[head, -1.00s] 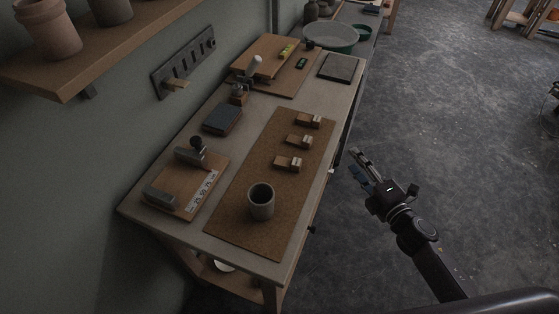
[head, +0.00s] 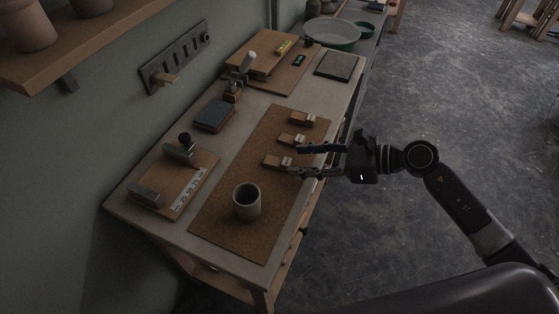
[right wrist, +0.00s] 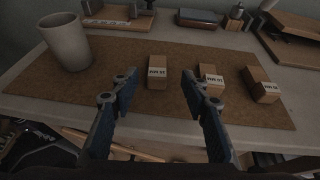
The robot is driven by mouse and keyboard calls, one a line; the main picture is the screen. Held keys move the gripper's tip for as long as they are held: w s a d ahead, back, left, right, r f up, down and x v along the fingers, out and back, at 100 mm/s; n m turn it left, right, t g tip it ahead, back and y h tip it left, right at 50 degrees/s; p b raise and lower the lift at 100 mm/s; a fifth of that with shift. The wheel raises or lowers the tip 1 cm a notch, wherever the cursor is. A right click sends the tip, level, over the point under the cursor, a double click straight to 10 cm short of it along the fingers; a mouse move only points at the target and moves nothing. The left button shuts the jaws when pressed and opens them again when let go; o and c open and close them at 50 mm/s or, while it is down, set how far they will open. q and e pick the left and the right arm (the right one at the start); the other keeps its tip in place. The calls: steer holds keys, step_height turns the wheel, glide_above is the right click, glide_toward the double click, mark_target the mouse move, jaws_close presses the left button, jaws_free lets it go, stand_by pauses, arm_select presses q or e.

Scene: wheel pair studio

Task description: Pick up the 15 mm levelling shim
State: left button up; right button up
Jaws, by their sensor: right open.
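Three small wooden blocks with white labels lie in a row on the cork mat (head: 229,207): the nearest to the cup (head: 275,161), a middle one (head: 290,139) and a far one (head: 302,119). The labels are too small or turned to read surely, so I cannot tell which is the 15 mm shim. My right gripper (head: 301,160) is open and empty at the mat's right side. In the right wrist view, the block nearest the cup (right wrist: 157,73) shows in the gap between the open fingers (right wrist: 157,80); the middle block (right wrist: 209,78) is just beyond the right finger. My left gripper is not in view.
A grey cup (head: 246,201) stands on the mat near its front. A wooden board (head: 182,185) with a stamp-like tool is to its left. A dark box (head: 214,115) lies behind the mat. The floor right of the bench is clear.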

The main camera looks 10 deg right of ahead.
mark_target(290, 162)
steer(key=shift+s+p+x, duration=0.2)
steer(key=shift+p+x, duration=0.45)
steer(key=shift+x, duration=1.65)
steer(key=shift+f, duration=0.1)
steer(key=c, duration=1)
